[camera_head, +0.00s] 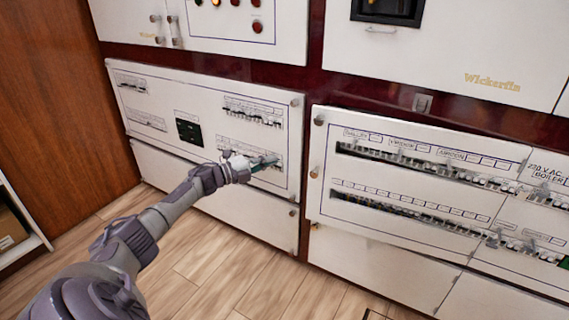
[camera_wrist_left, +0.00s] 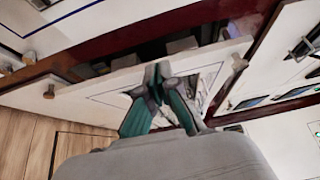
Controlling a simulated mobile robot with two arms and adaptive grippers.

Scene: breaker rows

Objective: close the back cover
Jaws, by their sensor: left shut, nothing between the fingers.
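A white cover panel (camera_head: 165,98) with knobs at its right corners and several breaker rows stands low on the left in the head view. It also shows in the left wrist view (camera_wrist_left: 98,98), where its edge stands away from the dark red frame and parts show in the gap behind it. The panel looks ajar; how far is hard to judge. My left gripper (camera_head: 262,164) is at the panel's front, near its lower right breaker row. Its green-grey fingers (camera_wrist_left: 157,80) are shut and empty; contact with the panel cannot be told. My right gripper is not in view.
A second white breaker panel (camera_head: 420,188) stands to the right, with two long breaker rows. Upper cabinet panels (camera_head: 450,60) sit above the dark red frame (camera_head: 340,88). A wooden side (camera_head: 55,100) and a shelf (camera_head: 15,225) are at the left. The plank floor (camera_head: 215,270) in front is clear.

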